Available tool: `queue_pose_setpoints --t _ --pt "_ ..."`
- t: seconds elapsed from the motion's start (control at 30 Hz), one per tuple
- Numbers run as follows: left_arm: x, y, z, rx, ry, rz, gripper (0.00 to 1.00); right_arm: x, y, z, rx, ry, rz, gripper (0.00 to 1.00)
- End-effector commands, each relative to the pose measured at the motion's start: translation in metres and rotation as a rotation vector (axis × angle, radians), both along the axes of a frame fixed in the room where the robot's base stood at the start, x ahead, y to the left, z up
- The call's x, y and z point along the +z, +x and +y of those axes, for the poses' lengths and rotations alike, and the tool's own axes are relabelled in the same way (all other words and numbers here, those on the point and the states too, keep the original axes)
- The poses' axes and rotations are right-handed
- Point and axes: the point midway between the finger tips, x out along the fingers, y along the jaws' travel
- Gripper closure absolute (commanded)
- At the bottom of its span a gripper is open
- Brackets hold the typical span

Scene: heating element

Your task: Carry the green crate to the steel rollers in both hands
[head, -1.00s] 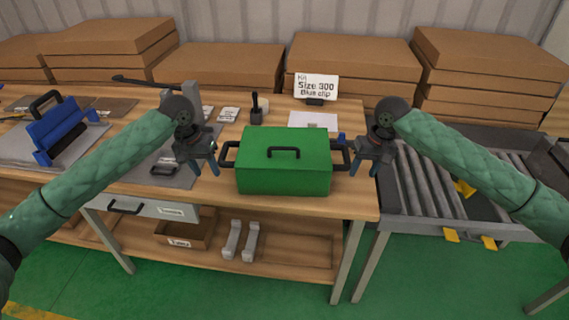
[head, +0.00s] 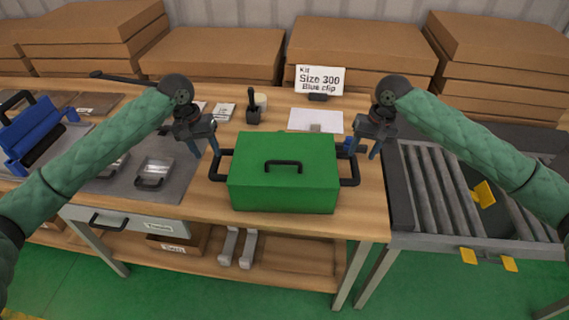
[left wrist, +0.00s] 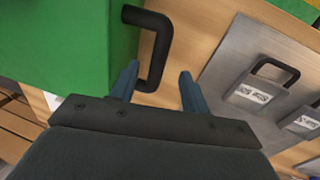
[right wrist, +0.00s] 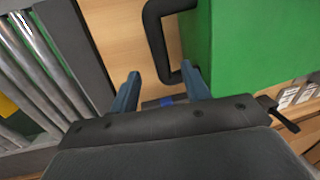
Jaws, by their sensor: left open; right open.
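The green crate (head: 283,180) sits closed on the wooden bench, with a black handle on its lid and one on each side. My left gripper (head: 206,152) is open at the crate's left side handle (head: 219,164). In the left wrist view that handle (left wrist: 160,50) reaches toward the space between the fingers (left wrist: 158,85). My right gripper (head: 368,152) is open by the right side handle (head: 350,169). In the right wrist view the handle (right wrist: 157,40) lies just ahead of the fingers (right wrist: 163,90). The steel rollers (head: 440,190) are right of the bench.
A card sign (head: 320,79) and a white sheet (head: 315,121) are behind the crate. A grey mat (head: 172,175) and a blue tool (head: 38,128) lie to the left. Yellow pieces (head: 484,193) are on the roller table. Cardboard boxes (head: 360,50) line the back.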

Motion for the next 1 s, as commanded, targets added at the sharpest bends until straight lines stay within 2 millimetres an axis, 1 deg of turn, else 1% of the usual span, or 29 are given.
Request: queue_pose_setpoints --t 0.33,0.47,0.57,0.8,1.0 --pt "0.000 0.000 0.000 0.000 0.000 0.000 0.53 0.000 0.000 0.000 0.000 0.000 0.000 0.53" --pt "-0.006 0.000 -0.001 0.000 0.000 0.002 0.53 -0.006 0.000 0.001 0.000 0.000 0.001 0.53" --pt "-0.016 -0.001 -0.003 0.000 0.000 0.002 0.53 -0.016 0.000 0.003 0.000 0.000 0.002 0.53" --pt "-0.049 -0.001 -0.010 0.001 -0.001 0.002 0.53 -0.049 0.000 0.009 -0.001 0.000 0.002 0.53" --pt "-0.069 -0.001 -0.014 0.001 0.000 0.001 0.53 -0.069 0.000 0.013 0.000 -0.001 0.001 0.53"
